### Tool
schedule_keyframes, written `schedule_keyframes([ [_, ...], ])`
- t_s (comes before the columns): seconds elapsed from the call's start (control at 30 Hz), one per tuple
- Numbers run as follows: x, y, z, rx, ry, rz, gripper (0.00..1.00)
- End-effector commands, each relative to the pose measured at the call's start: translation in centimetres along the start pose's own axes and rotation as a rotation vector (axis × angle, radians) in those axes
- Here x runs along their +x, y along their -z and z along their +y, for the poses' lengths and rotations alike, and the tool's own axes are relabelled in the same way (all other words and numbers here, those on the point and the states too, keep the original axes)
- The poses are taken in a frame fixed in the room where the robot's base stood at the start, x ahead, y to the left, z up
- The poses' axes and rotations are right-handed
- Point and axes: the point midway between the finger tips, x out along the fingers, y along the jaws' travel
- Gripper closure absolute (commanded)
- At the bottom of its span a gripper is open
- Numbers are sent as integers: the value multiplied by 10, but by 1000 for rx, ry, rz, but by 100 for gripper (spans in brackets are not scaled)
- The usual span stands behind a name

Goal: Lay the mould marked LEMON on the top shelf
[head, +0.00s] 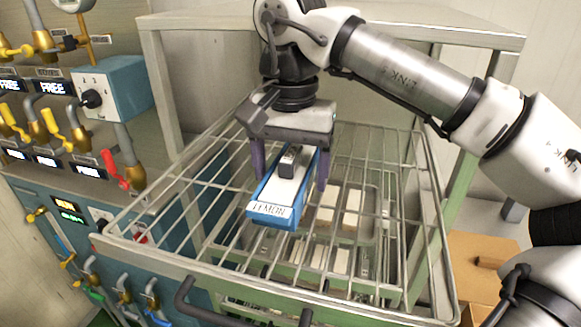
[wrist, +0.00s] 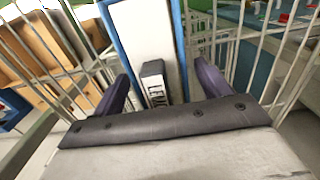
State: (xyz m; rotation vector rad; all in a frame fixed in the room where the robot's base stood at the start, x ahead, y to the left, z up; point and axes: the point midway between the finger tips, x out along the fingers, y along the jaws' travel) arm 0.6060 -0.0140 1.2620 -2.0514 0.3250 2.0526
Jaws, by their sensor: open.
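The LEMON mould (head: 280,202) is a blue, long box with a white top, a dark raised handle and a LEMON label on its near end. It lies on the wire top shelf (head: 225,215) of the rack. My gripper (head: 290,180) is right above it, its two purple fingers apart on either side of the mould. In the wrist view the mould (wrist: 147,45) runs between the fingers of my gripper (wrist: 160,90), with a gap visible on each side. The mould's underside is hidden.
Below the wires, a lower level holds pale blocks (head: 340,207) in a tray. A panel with valves and a blue switch box (head: 110,88) stands at the left. A table-like frame (head: 430,25) rises over the back of the shelf. Cardboard boxes (head: 485,262) stand at the right.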

Motion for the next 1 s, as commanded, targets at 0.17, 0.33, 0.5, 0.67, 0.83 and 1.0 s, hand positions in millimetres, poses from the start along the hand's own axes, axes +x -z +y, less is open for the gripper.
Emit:
schedule_keyframes([
  [0.17, -28, 0, -1, 0, 3, 2, 24],
  [0.33, -57, 0, 0, 2, -1, 2, 24],
  [0.5, -72, 0, 0, 2, 0, 1, 24],
  [0.67, -75, 0, 0, 0, -1, 0, 24],
  [0.83, -75, 0, 0, 0, 0, 0, 24],
  [1.0, -75, 0, 0, 0, 0, 0, 24],
])
